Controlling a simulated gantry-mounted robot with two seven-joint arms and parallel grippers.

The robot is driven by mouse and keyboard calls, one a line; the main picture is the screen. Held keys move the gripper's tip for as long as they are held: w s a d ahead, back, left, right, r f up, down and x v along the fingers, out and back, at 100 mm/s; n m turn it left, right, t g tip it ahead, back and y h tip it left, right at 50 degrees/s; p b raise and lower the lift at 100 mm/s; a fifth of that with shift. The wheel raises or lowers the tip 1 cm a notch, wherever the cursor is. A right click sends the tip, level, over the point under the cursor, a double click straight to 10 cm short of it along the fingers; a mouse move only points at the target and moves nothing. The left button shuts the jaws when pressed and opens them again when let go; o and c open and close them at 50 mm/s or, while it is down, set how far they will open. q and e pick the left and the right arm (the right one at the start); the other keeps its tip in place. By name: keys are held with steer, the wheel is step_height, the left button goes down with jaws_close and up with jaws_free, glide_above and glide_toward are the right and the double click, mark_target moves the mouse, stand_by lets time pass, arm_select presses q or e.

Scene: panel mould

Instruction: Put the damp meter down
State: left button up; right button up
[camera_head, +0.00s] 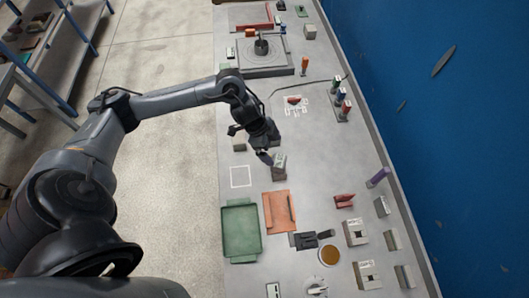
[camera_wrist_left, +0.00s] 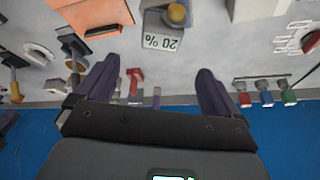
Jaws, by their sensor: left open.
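The damp meter appears to be the grey block with a "20 %" display and a yellow-orange knob (camera_wrist_left: 163,38), standing on the bench in the left wrist view. In the head view it seems to be the grey block (camera_head: 279,165) just beside my left gripper (camera_head: 266,150). My left gripper is open, with its two dark fingers (camera_wrist_left: 155,88) spread apart and nothing held between them. The meter lies beyond the fingertips in the wrist view. My right gripper is not in view.
A white square outline (camera_head: 240,177) on the bench is empty. A green tray (camera_head: 240,203) and an orange mat (camera_head: 267,210) lie nearer. Coloured posts (camera_head: 342,104) stand to the right, before the blue wall (camera_head: 400,60). Several small blocks line the right edge.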

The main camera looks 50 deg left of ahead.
arm_select(q)
steer(key=s+d+n+t, duration=0.15)
steer(key=d+t, duration=0.35)
steer(key=d, duration=1.2)
steer(key=s+a+n+g+y, duration=0.1)
steer(key=s+a+n+g, duration=0.1)
steer(key=s, duration=0.6)
steer(key=s+a+n+g+y, duration=0.2)
steer(key=s+a+n, duration=0.3)
steer(key=s, duration=0.2)
steer(key=shift+s+r+n, duration=0.3)
steer(key=shift+s+n, duration=0.05)
step_height(320, 180, up, 12)
steer(key=p, duration=1.2)
steer(key=shift+r, duration=0.15)
